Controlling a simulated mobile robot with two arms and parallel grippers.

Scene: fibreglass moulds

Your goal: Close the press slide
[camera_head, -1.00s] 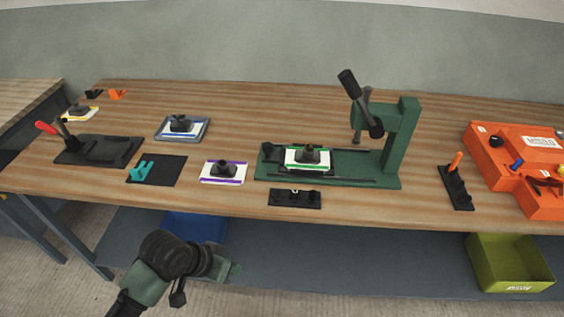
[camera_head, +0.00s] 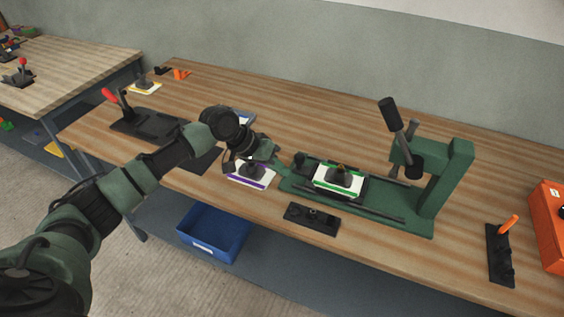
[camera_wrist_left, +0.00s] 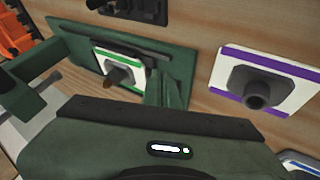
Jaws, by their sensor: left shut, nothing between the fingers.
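The green press (camera_head: 440,188) stands on the wooden bench, with its frame and black-handled lever (camera_head: 396,117) at the right end of its base. Its slide (camera_head: 316,164) is at the left part of the base, out from under the press head, and bears a white plate with green stripes and a dark knob (camera_head: 340,178). The green-striped plate (camera_wrist_left: 119,67) also shows in the left wrist view. My left gripper (camera_head: 284,160) is shut and empty, at the left end of the press base; I cannot tell whether it touches the slide. My right gripper is not in view.
A purple-striped plate (camera_head: 250,176) lies just below my left gripper. A black holder (camera_head: 312,218) sits in front of the press. A black rack with an orange tool (camera_head: 500,252) and an orange box (camera_head: 551,222) stand at the right. Bench behind the press is clear.

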